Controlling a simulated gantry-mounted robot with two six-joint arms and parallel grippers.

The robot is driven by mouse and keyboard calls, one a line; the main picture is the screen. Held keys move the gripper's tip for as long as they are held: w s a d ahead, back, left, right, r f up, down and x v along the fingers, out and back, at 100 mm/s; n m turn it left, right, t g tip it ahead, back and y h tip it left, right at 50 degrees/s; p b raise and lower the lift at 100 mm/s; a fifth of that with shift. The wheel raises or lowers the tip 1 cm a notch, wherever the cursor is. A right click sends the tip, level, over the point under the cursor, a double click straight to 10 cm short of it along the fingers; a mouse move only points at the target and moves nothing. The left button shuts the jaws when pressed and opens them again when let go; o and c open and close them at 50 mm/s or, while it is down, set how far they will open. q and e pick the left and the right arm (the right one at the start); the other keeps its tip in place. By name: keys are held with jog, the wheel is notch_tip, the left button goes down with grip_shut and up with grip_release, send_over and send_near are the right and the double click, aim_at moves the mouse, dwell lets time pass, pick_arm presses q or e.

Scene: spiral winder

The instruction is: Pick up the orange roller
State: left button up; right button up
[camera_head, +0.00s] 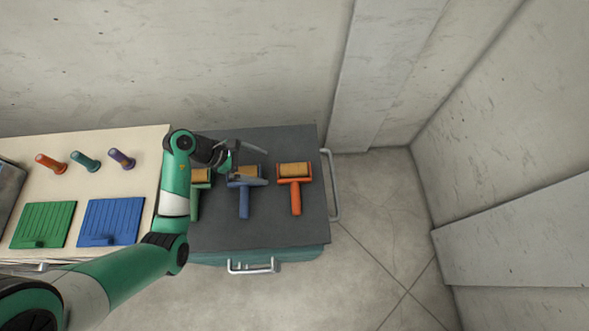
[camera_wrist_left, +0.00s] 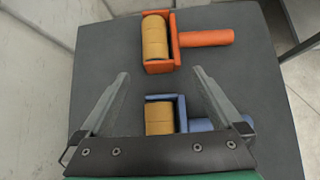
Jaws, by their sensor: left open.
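The orange roller (camera_head: 295,187) lies on the dark top of a cabinet, at the right of a row of three rollers. Its tan roll is at the back and its orange handle points to the front. In the left wrist view the orange roller (camera_wrist_left: 180,40) lies ahead of the fingers, beyond the blue roller. My left gripper (camera_head: 266,166) is open and empty, above the blue roller (camera_head: 244,190) and left of the orange one. In the left wrist view its fingers (camera_wrist_left: 161,75) are spread on either side of the blue roller's tan roll. My right gripper is not seen.
A green roller (camera_head: 196,200) is partly hidden by my left arm. The dark cabinet top (camera_head: 270,230) is bare in front and ends just right of the orange roller, by a metal rail (camera_head: 331,185). A pale table with green (camera_head: 43,224) and blue (camera_head: 111,221) boards stands left.

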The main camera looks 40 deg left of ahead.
aim_at(295, 189)
pick_arm(q)
jog(key=shift+x, duration=1.15)
jog(key=b+x, duration=0.2)
jog(key=x, duration=0.3)
jog(key=shift+d+b, duration=0.2)
jog(key=shift+b, duration=0.15)
jog(key=c, duration=1.5)
jog(key=shift+o, duration=0.2)
jog(key=shift+r, duration=0.2)
